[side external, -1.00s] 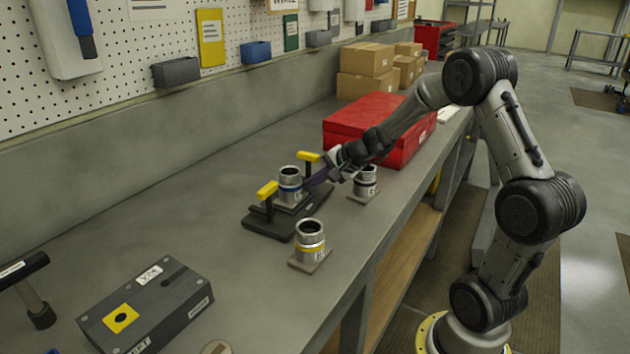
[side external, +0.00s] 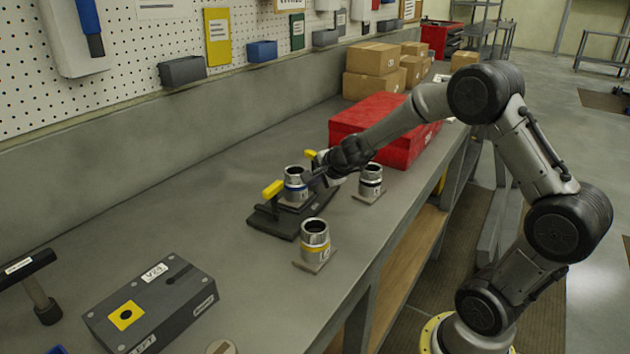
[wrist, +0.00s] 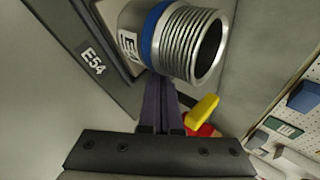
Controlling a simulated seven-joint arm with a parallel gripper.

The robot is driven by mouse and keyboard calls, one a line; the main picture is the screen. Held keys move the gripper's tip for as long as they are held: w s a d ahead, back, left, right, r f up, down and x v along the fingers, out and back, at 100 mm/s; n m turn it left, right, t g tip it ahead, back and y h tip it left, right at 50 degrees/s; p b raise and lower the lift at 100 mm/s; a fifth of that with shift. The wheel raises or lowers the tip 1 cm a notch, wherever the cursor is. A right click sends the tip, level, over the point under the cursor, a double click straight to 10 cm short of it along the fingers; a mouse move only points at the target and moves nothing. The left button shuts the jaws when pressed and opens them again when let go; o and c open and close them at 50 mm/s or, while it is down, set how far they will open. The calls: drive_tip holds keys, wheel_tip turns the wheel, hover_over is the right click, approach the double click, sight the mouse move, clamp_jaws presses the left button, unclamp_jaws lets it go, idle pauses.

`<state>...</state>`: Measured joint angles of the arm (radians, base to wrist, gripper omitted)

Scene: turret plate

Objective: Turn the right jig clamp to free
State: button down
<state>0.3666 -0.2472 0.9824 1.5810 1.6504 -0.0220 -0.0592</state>
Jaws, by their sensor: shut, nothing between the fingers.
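The dark jig plate (side external: 272,224) holds a metal turret with a blue band (side external: 295,186), which also shows close up in the wrist view (wrist: 150,38). The left clamp's yellow handle (side external: 272,189) is at the plate's near-left side. The right clamp's yellow handle (side external: 310,154) is behind the turret, partly hidden by my gripper; a yellow handle also shows in the wrist view (wrist: 202,110), just right of the fingers. My gripper (side external: 318,179) is shut and empty, its dark purple fingers (wrist: 162,100) low beside the turret. Whether they touch the handle or the turret I cannot tell.
A yellow-banded turret (side external: 315,238) stands in front of the jig and another turret (side external: 370,180) to its right. A red case (side external: 385,128) lies behind my wrist. The bench between is clear.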

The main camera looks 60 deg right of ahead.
drive_tip(key=shift+w+m+h, duration=0.15)
drive_tip(key=shift+m+h, duration=0.15)
drive_tip(key=shift+a, duration=0.1)
idle(0.3)
